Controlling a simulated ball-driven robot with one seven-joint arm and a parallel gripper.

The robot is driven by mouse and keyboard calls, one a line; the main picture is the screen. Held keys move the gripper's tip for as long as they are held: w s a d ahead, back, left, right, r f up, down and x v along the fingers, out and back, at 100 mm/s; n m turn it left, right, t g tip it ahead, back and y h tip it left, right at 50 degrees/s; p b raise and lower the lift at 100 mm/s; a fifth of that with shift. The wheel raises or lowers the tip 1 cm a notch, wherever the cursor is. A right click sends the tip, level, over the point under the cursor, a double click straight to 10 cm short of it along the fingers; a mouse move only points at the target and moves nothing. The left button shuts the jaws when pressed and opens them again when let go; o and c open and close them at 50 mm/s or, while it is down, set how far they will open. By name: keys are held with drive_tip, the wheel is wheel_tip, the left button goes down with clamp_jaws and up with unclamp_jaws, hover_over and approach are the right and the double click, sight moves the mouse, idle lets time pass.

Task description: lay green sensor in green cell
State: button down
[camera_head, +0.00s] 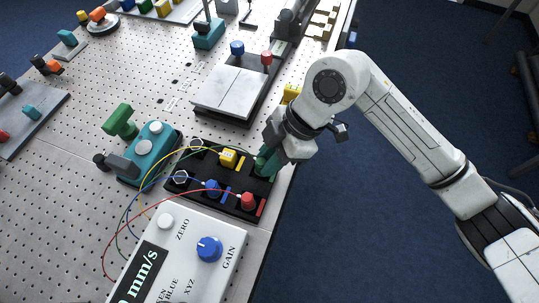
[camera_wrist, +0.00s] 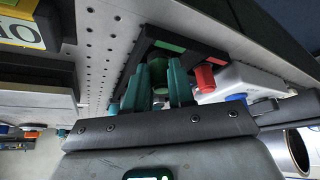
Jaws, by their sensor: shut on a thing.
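My gripper (camera_head: 266,163) has its teal fingers pointing down at the far right corner of the black tray (camera_head: 232,203). In the wrist view my gripper (camera_wrist: 165,85) is shut on the green sensor (camera_wrist: 158,67), which shows between the fingers. The sensor is mostly hidden by the fingers in the head view. A green strip (camera_wrist: 170,46) on the tray shows just beyond the sensor. I cannot tell whether the sensor touches the tray floor. The yellow sensor (camera_head: 228,158), blue sensor (camera_head: 212,187) and red sensor (camera_head: 247,201) sit in the other cells.
Thin coloured wires loop left from the tray. A white meter box (camera_head: 190,255) with a blue knob stands in front. A teal device (camera_head: 150,150) is left of the tray, and a grey plate block (camera_head: 229,92) is behind it. The table edge runs close on the right.

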drive_tip(key=shift+f, duration=0.4)
idle(0.3)
drive_tip(key=c, duration=0.9)
unclamp_jaws()
drive_tip(key=b+v, duration=0.1)
drive_tip(key=v, duration=1)
drive_tip(key=shift+s, duration=0.1)
